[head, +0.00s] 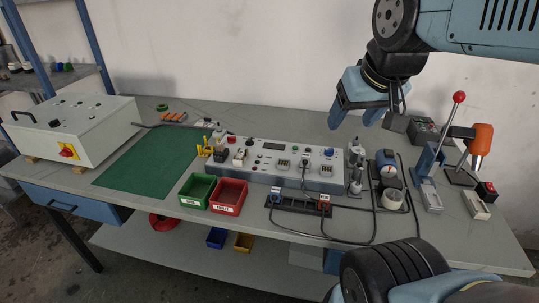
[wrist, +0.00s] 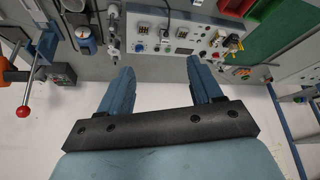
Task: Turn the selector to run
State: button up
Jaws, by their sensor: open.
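A long grey panel (head: 270,170) with knobs, buttons and small meters stands mid-table. It also shows in the wrist view (wrist: 150,42). A black knob (head: 250,142) sits at its top left. A red-and-yellow rotary switch (head: 67,152) is on the front of the white cabinet (head: 110,125) at the far left. I cannot tell which of these is the selector, and no setting is legible. My gripper (head: 353,121) is open and empty, above the table behind the panel's right end. In the wrist view, its fingers (wrist: 160,68) are spread with nothing between them.
Green and red bins (head: 229,196) stand before the panel. A green mat (head: 150,165) lies to the left. To the right are a blue round device (head: 387,163), a red-knobbed lever press (head: 432,160) and an orange-handled tool (head: 481,142). Cables run across the front.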

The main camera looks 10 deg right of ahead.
aim_at(249, 143)
jog(key=z, duration=1.2)
jog(key=k, duration=0.95)
jog(key=u, duration=1.2)
jog(key=i, duration=1)
